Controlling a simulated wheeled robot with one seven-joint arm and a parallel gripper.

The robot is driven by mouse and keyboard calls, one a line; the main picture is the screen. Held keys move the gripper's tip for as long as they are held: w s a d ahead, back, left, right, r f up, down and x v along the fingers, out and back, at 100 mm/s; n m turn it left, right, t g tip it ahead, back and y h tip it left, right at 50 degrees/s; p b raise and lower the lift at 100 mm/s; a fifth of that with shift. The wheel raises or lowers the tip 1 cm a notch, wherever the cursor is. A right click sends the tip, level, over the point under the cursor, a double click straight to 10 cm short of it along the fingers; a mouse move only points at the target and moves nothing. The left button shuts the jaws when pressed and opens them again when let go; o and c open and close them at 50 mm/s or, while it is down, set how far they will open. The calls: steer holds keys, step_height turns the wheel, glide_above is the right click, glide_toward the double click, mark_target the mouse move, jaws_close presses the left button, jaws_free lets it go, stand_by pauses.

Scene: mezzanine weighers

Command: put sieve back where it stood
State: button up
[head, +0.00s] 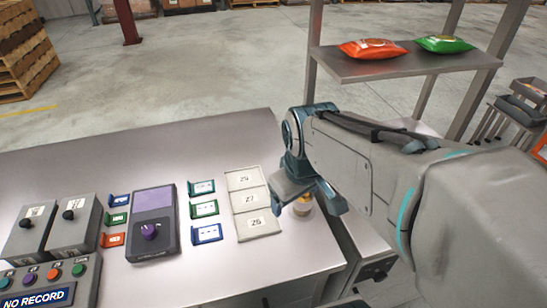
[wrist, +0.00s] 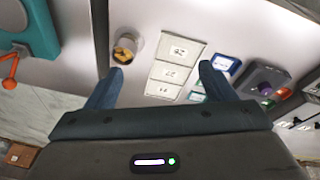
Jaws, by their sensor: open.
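A small round pale container (head: 303,207) with yellow-brown inside stands near the right edge of the bench. It also shows in the wrist view (wrist: 126,46), beyond my left finger. I cannot tell whether it is the sieve; nothing else in view is clearly a sieve. My gripper (head: 306,195) is open and points down over this bench edge, partly hiding the container in the head view. In the wrist view, nothing lies between its fingers (wrist: 161,67) but bench and part of the numbered plate.
A pale plate (head: 239,183) with three numbered fields lies left of my gripper. Coloured tags (head: 203,209), a purple-knobbed device (head: 153,236) and switch boxes (head: 73,232) fill the bench's left. A shelf (head: 365,68) bears red and green bags. The bench's back is bare.

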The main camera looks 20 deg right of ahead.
steer(key=s+m, duration=0.1)
steer(key=m, duration=0.1)
steer(key=s+a+m, duration=0.1)
steer(key=s, duration=0.1)
steer(key=shift+s+r+m, duration=0.1)
steer(key=shift+r+m, duration=0.1)
steer(key=shift+m, duration=0.2)
stand_by(0.9)
